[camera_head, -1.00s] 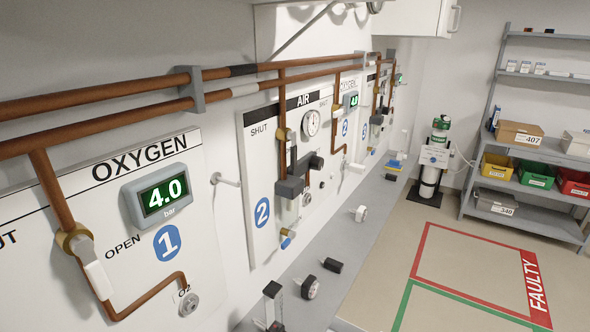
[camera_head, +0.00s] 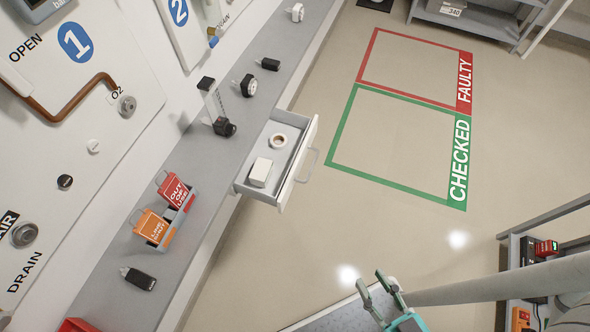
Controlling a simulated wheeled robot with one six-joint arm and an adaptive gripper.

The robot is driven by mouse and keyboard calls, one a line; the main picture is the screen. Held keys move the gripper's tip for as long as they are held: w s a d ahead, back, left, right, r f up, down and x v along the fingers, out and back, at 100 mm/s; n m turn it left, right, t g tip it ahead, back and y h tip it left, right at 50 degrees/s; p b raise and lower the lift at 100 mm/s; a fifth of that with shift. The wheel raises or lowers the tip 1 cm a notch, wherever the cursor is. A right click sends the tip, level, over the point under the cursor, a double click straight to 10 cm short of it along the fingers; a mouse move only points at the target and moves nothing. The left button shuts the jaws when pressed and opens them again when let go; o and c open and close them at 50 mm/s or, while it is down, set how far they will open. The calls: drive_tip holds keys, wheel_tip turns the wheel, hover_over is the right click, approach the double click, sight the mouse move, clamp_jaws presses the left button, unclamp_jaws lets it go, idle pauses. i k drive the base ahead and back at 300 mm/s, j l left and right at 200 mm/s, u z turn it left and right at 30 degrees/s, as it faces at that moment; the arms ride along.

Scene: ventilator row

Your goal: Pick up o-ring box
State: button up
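A small plain white box (camera_head: 261,172) lies in the near part of an open drawer (camera_head: 298,168) under the grey ledge. It is the likely o-ring box, but I can read no label on it. A beige and white ring or roll (camera_head: 278,141) lies behind it in the same drawer. My gripper (camera_head: 371,279) is at the bottom of the view, over the floor, to the right of and below the drawer. Its two fingers are apart with nothing between them. It is well away from the box.
The grey ledge (camera_head: 187,147) holds a tray of red and orange tags (camera_head: 170,218) and several small fittings. The drawer handle (camera_head: 310,166) sticks out over the floor. Floor zones marked CHECKED (camera_head: 459,160) and FAULTY (camera_head: 464,83) are empty. A shelf (camera_head: 512,250) stands at lower right.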

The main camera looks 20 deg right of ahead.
sight(260, 175)
drive_tip(key=k+j+z, duration=0.1)
drive_tip(key=j, duration=0.35)
drive_tip(key=k+j+z, duration=0.1)
drive_tip(key=k+j, duration=0.25)
drive_tip(key=k+j+z, duration=0.15)
drive_tip(key=j, duration=0.3)
drive_tip(key=k, duration=0.05)
